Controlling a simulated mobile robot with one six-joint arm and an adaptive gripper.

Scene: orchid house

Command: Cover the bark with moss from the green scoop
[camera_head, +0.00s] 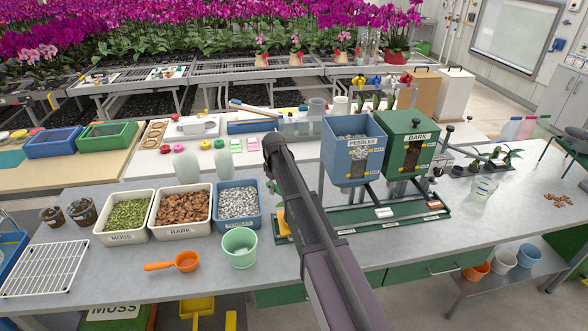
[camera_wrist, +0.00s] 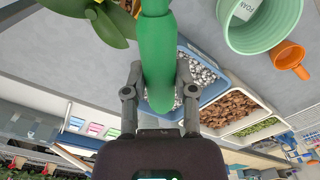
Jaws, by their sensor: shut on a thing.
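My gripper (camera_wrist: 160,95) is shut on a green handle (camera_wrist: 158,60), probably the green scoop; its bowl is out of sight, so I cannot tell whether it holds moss. In the head view my arm hides the gripper. The moss tray (camera_head: 97,232) is white and holds green moss. The bark tray (camera_head: 152,227), beside it, holds brown chips; both also show in the wrist view. A mint-green pot (camera_head: 226,250) stands in front of the trays. In the wrist view the pot (camera_wrist: 228,38) is at upper right, apart from the gripper; its contents are unclear.
A pebble tray (camera_head: 216,226) stands right of the bark. An orange scoop (camera_head: 186,262) lies left of the pot. Leaves (camera_wrist: 100,22) show at upper left in the wrist view. Pebble (camera_head: 352,163) and bark (camera_head: 412,128) hoppers stand to the right. A white rack (camera_head: 45,268) lies at the left edge.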

